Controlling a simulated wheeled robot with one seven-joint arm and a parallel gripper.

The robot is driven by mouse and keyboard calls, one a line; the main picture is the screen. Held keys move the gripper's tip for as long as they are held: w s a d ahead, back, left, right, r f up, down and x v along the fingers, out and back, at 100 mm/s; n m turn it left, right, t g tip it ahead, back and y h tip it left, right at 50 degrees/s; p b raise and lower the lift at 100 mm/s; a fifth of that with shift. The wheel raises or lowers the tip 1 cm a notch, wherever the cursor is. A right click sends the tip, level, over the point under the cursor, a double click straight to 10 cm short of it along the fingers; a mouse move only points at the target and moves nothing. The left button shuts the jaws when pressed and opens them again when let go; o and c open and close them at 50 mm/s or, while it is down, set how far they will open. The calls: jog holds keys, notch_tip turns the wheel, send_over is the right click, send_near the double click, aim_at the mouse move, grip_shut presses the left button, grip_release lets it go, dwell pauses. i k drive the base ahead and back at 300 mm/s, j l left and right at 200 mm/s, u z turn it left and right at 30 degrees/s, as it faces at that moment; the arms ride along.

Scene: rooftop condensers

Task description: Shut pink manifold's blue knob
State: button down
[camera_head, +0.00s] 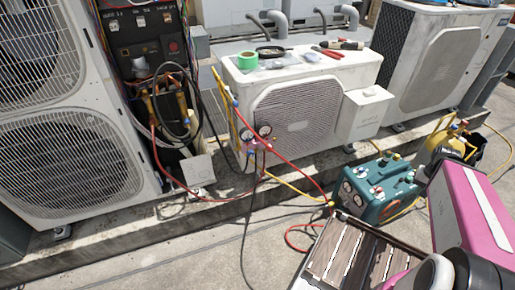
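The small pink manifold (257,139) hangs at the left front corner of the middle white condenser (300,110). Two round dial gauges sit on its front, side by side. A small bluish spot, possibly the blue knob, shows at its left side, but it is too small to tell how far it is turned. Red, yellow and dark hoses run from the manifold. My gripper is not visible; pink, white and dark parts, seemingly of my arm, show at the lower right, well apart from the manifold.
A teal recovery machine (381,188) and a yellow cylinder (438,150) stand on the right. Green tape (248,61) and tools lie on the middle condenser. A large condenser (75,150) stands left. A red hose (300,238) loops over the floor. Open concrete (150,255) lies in front.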

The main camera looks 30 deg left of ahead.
aim_at(250, 153)
jog(key=u, duration=2.1)
jog(key=k+j+u, duration=0.15)
jog(key=j, duration=0.15)
jog(key=j+u, duration=0.1)
jog(key=j, duration=0.2)
jog(key=k, duration=0.05)
